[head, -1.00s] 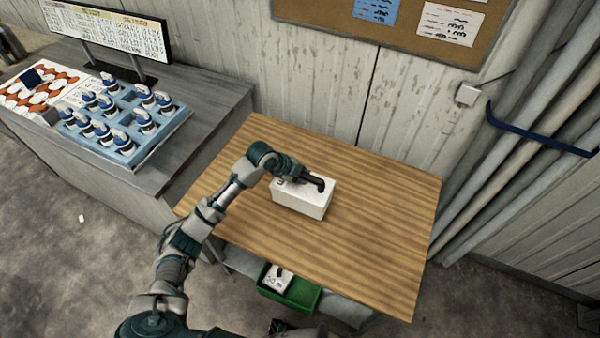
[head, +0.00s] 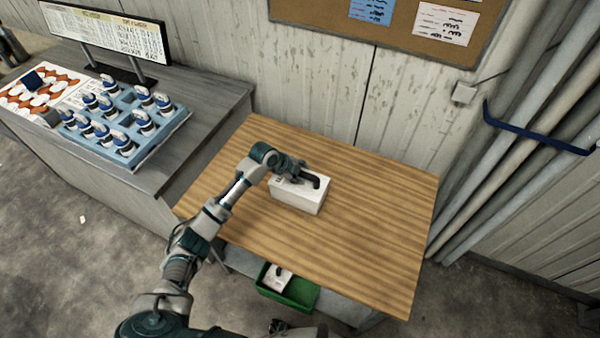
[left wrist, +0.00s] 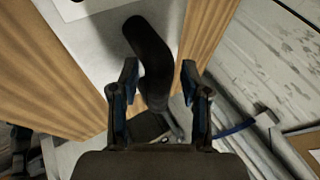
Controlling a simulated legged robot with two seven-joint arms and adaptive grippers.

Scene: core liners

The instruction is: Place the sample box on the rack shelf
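A white sample box (head: 299,196) with a dark raised handle (head: 316,181) stands on the wooden table. My left gripper (head: 300,174) is over the box at the handle. In the left wrist view, the left gripper (left wrist: 160,85) is open, with one finger on each side of the black handle (left wrist: 150,48) and gaps beside it. The white box top (left wrist: 90,38) shows behind. A small dark part of my right gripper (head: 278,326) shows at the bottom edge; its fingers are not clear. I cannot tell which surface is the rack shelf.
The wooden tabletop (head: 370,235) is mostly clear. Below its front edge, a green tray (head: 300,294) holds a small white item. A grey bench (head: 190,90) at left carries a blue tray (head: 160,132) of several capped containers. Pipes and a blue rail (head: 530,132) are at right.

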